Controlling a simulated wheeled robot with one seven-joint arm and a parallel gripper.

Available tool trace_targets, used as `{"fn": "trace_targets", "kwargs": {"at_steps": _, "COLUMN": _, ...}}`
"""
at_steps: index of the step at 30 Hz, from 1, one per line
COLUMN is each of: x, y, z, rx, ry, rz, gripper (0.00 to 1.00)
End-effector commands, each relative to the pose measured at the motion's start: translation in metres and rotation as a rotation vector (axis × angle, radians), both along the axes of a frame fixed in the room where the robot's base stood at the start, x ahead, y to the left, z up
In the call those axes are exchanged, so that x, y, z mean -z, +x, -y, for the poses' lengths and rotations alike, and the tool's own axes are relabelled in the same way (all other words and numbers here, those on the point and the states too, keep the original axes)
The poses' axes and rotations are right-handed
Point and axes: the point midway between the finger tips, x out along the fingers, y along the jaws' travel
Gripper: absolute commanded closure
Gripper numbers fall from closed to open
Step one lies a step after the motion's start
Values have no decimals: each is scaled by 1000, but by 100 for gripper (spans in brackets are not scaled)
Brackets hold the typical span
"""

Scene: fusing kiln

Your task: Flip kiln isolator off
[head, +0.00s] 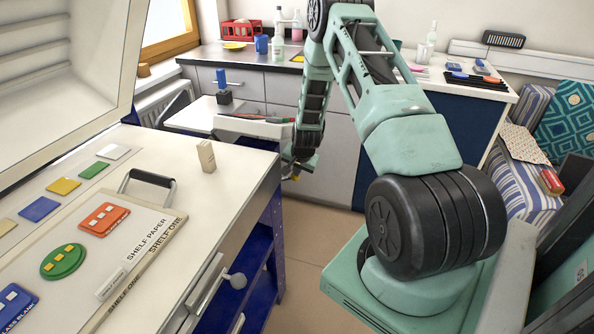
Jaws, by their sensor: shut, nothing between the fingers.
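The kiln (65,60), a large pale box with grooved inner walls, stands open at the upper left. I cannot make out a switch that is clearly its isolator. A grey lever with a round knob (236,280) sticks out from the front of the pale bench below it. My gripper (297,168) is small and partly hidden at the end of my arm, low in front of the grey drawers. It is shut and empty, beyond the right end of the bench and apart from the lever.
The pale bench (225,172) carries coloured glass pieces, a shelf-paper board (140,255), a black handle and a small beige block (206,157). A white side table (190,118) holds a blue-topped tool. A counter runs behind; a striped seat (520,175) stands right. Floor shows between.

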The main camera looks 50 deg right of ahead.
Motion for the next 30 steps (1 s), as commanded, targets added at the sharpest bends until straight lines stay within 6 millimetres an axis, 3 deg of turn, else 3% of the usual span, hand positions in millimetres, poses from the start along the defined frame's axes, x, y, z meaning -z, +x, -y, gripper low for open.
{"fn": "trace_targets", "kwargs": {"at_steps": 17, "x": 6, "y": 0, "z": 1, "rx": 2, "ry": 6, "rz": 11, "gripper": 100}}
{"fn": "trace_targets", "kwargs": {"at_steps": 30, "x": 38, "y": -15, "z": 8, "rx": 9, "ry": 80, "rz": 182, "gripper": 100}}
